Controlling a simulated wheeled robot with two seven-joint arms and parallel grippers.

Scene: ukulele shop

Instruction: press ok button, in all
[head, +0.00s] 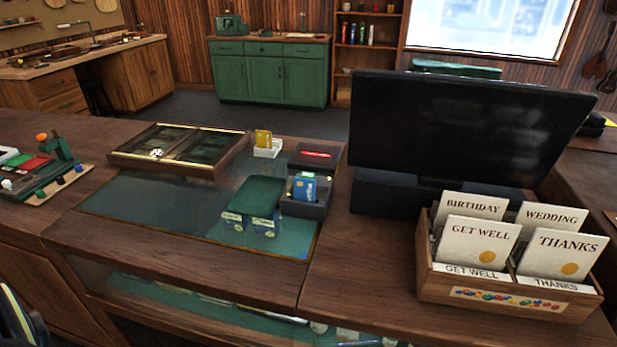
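No button marked OK can be made out in the head view. A small dark device or holder (303,208) stands on the counter left of the monitor, with a blue card (304,186) upright in it. Behind it is a dark box (318,162) with a red item on top. At the far left is a wooden stand (62,186) with blue and white knobs and red and green pieces; its details are too small to read. Neither of my grippers is in view. A dark curved part shows at the bottom left corner; I cannot tell what it is.
A green-topped block (254,196) sits on the glass part of the counter. Behind it are a framed display tray (180,148) and a white card holder (268,151). A large black monitor (455,125) and a wooden greeting-card box (508,290) fill the right.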

